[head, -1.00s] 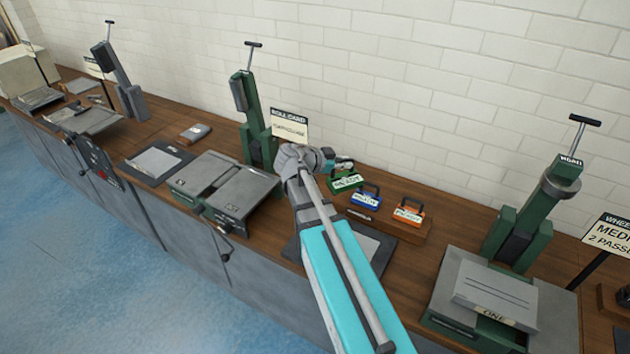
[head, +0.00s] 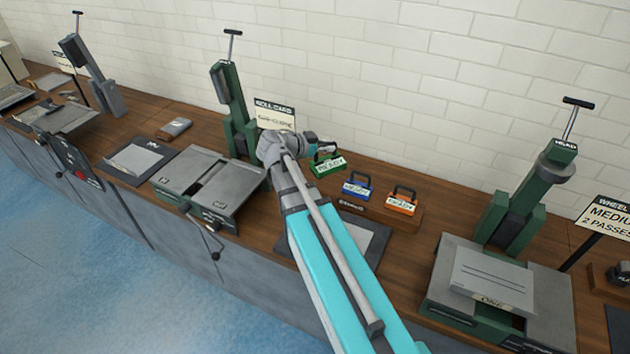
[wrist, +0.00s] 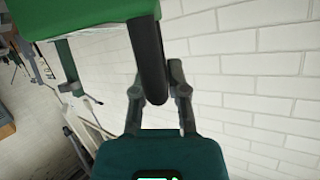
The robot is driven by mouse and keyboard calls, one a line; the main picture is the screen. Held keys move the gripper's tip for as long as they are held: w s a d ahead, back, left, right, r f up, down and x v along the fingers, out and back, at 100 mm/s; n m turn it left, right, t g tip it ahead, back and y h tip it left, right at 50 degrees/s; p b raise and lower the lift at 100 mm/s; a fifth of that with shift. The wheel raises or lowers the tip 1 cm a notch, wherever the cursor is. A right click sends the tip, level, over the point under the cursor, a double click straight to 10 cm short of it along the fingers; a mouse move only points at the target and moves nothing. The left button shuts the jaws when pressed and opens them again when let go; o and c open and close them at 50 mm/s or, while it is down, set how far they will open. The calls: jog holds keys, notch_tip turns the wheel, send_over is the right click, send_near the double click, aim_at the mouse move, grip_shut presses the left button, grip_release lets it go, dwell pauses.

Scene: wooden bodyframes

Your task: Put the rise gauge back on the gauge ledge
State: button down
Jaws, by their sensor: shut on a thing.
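My gripper (head: 322,148) is shut on the black handle of a green block gauge (head: 328,165) with a pale label. The wrist view shows the green body (wrist: 85,14) at the top, with its dark handle (wrist: 148,62) between the fingers of my gripper (wrist: 158,82). The gauge ledge (head: 412,226) is a low brown wooden board with a small dark plate on its front. A blue gauge (head: 357,187) and an orange gauge (head: 402,202) stand on it. The green gauge is left of the blue one; I cannot tell whether it touches anything beneath.
A green press (head: 236,110) with a grey bed (head: 190,172) stands left of my arm. Another press (head: 525,195) stands right. A sign (head: 275,114) rises behind my gripper. A dark mat (head: 370,240) lies in front of the ledge, partly behind my arm. A brick wall backs the bench.

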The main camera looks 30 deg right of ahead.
jog(key=w+a+f+n+t+b, duration=0.2)
jog(key=a+f+t+b, duration=0.1)
jog(key=a+f+b, duration=0.1)
jog(key=shift+w+f+n+y, duration=0.2)
jog(key=shift+f+n+y, duration=0.1)
jog(key=shift+f, duration=0.05)
jog(key=w+d+f+b, duration=0.6)
jog(key=w+f+b, duration=0.3)
jog(key=w, duration=0.2)
jog(key=shift+w+d, duration=0.2)
jog(key=shift+d, duration=0.1)
dwell(0.3)
